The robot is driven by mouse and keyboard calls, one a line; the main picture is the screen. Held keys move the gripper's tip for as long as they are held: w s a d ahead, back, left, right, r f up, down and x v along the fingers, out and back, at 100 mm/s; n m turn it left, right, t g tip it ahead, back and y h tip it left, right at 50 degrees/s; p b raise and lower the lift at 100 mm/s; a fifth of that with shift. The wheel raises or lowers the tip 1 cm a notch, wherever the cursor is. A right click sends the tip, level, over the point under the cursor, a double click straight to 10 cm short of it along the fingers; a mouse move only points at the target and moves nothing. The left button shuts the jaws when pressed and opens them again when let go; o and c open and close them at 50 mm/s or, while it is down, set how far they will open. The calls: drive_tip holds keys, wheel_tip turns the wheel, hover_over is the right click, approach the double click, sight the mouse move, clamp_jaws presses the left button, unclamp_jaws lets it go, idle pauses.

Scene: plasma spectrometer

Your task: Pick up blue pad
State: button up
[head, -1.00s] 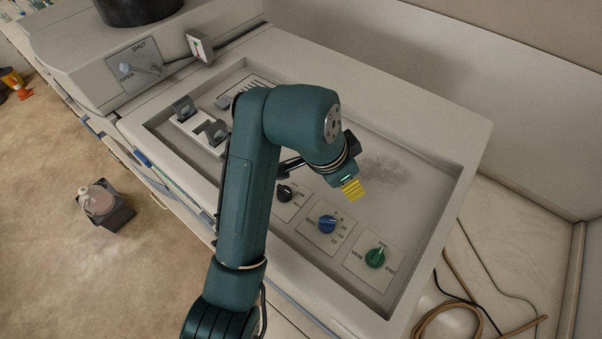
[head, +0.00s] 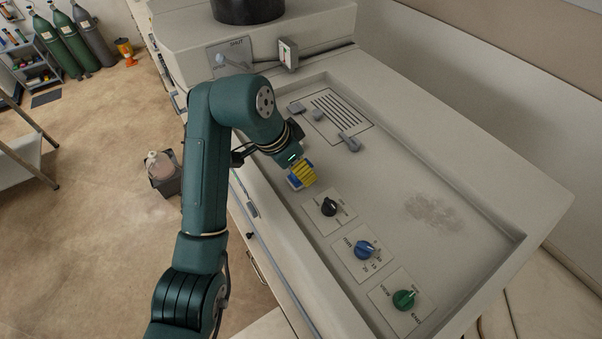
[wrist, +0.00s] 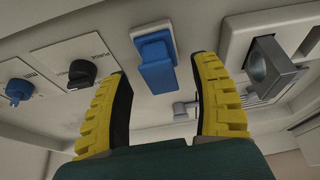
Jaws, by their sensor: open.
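Nothing is held, and I cannot tell whether the fingertips reach the pad's depth. In the head view, the pad (head: 294,183) shows partly, just left of my gripper's yellow fingers (head: 303,176), which hide the rest.
The recessed panel has a black knob (head: 328,206), a blue knob (head: 365,249) and a green knob (head: 404,299) in a row. Grey levers (head: 348,142) stand behind my gripper. A metal bracket (wrist: 270,65) is right of the fingers. The panel's right side is bare.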

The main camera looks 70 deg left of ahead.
drive_tip(key=shift+x, duration=1)
clamp_jaws()
